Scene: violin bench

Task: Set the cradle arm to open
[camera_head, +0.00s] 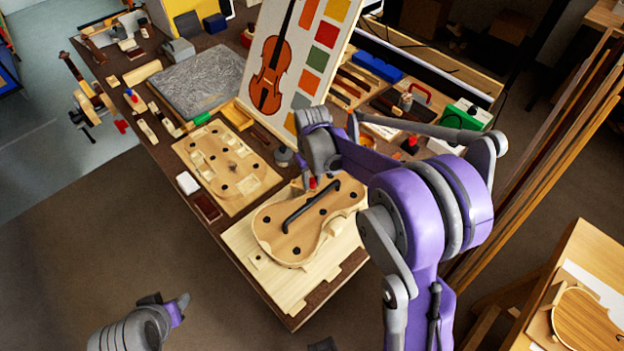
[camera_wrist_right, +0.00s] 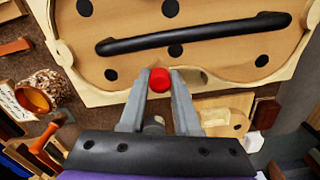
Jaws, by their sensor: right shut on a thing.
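The violin-shaped wooden cradle (camera_head: 275,228) lies on a pale board at the bench's front corner. A black arm-like bar (camera_head: 311,206) lies diagonally across it; the bar also spans the top of the right wrist view (camera_wrist_right: 195,34). A red knob (camera_wrist_right: 159,80) sits at the cradle's edge. My right gripper (camera_wrist_right: 158,82) is shut on this knob, with a finger on each side. In the head view the right gripper (camera_head: 311,180) is at the cradle's far edge and partly hides the knob. My left gripper (camera_head: 168,308) hangs off the bench at lower left; its finger gap is unclear.
A second pale board with a violin outline (camera_head: 228,158) lies to the left of the cradle. A violin chart (camera_head: 290,60) stands behind. Tools and boxes crowd the back right of the bench. Open floor lies left of the bench's front edge.

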